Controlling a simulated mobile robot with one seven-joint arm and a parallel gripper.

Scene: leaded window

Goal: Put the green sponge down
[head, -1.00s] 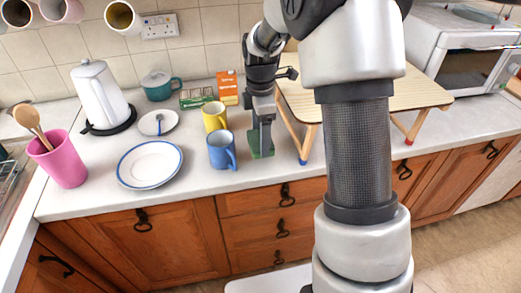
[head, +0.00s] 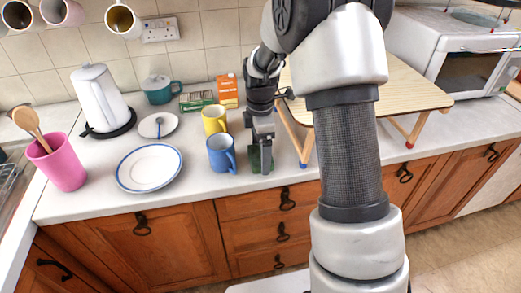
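The green sponge (head: 255,160) is at the front part of the white worktop, right of the blue mug and left of the small wooden table's front leg. It looks upright. My gripper (head: 263,158) points down and is shut on the sponge, with a grey finger across its near face. The fingers hide part of the sponge. I cannot tell whether its lower edge touches the worktop.
The blue mug (head: 221,153) stands close to the left, with the yellow mug (head: 214,119) behind it. The wooden table (head: 405,88) is close on the right. A plate (head: 149,168) lies farther left. The worktop's front edge is near.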

